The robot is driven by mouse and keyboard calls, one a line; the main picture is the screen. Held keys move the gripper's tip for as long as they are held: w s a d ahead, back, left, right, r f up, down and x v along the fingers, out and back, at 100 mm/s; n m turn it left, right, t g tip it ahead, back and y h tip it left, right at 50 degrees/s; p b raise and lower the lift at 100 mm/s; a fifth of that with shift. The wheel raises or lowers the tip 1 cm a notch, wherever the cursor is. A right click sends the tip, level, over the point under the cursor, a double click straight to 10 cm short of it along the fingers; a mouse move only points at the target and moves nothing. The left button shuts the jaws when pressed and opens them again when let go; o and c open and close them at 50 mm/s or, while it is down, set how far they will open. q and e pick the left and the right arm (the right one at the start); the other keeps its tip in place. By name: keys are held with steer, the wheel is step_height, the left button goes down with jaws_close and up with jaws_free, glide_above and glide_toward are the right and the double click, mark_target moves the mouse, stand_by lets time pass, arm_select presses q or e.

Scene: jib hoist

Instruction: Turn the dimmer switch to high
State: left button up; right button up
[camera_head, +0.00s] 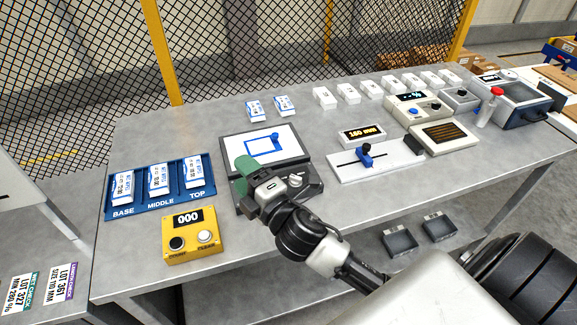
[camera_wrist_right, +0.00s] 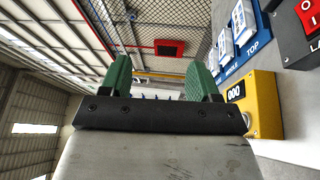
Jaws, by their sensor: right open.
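A dark box (camera_head: 233,143) with a white lit panel and a blue outline part on it stands at the middle-left of the bench. A round silver knob (camera_head: 295,180), which looks like the dimmer, shows at the box's front right, close beside my right gripper. My right gripper (camera_head: 244,174) is over the box's front, its green fingers hiding part of it. In the right wrist view the gripper (camera_wrist_right: 160,85) is open, with nothing between its fingers. A red rocker switch (camera_wrist_right: 310,14) on a dark housing shows at that view's upper right. My left gripper is not in view.
A blue tray (camera_head: 152,209) with white packs lies left. A yellow counter box (camera_head: 191,250) stands at the front left. A slider gauge (camera_head: 376,163) lies right of the box. Several white boxes line the back. Mesh fencing (camera_head: 80,60) stands behind the bench.

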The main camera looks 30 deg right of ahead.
steer(key=w+a+r+n+g+y, duration=0.1)
steer(key=a+r+n+y, duration=0.4)
steer(key=n+y, duration=0.6)
steer(key=n+g+h, duration=1.4)
steer(key=n+g, duration=0.4)
steer(key=n, duration=1.2)
glide_above(297, 174)
steer(key=s+a, duration=0.1)
steer(key=s, duration=0.1)
step_height(297, 174, down, 8)
steer(key=f+p, duration=0.1)
steer(key=f, duration=0.4)
steer(key=f+p, duration=0.2)
steer(key=f, duration=0.3)
steer(key=shift+a, duration=0.2)
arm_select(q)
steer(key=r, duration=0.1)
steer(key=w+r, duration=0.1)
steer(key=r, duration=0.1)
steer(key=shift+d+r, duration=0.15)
arm_select(e)
steer(key=shift+c, duration=0.2)
